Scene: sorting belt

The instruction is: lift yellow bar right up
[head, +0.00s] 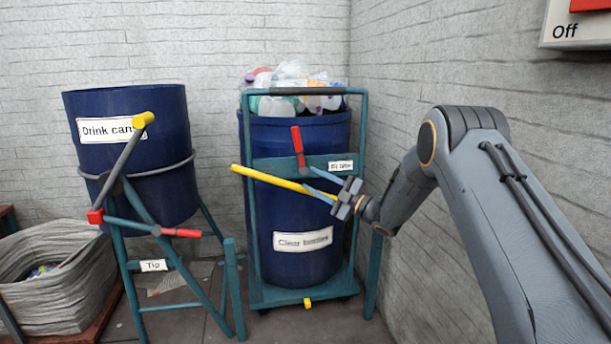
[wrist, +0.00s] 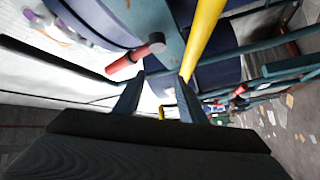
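The yellow bar (head: 268,179) runs in front of the right-hand blue drum in the head view, sloping from a higher left end down to the right, where it meets my gripper's fingers. My gripper (head: 312,180) reaches in from the right with its two fingers spread apart. In the wrist view the yellow bar (wrist: 203,38) comes down from the top to the tip of the right finger. My gripper (wrist: 158,85) is open there, and the gap between the fingers holds nothing. I cannot tell whether the finger touches the bar.
The right-hand drum (head: 290,215) stands in a teal frame (head: 249,225) with a red-handled lever (head: 298,145) above the bar. A tilted drum (head: 150,165) marked for drink cans stands left, with a yellow-knobbed lever (head: 143,120). A grey sack (head: 60,290) sits far left. A brick wall is close right.

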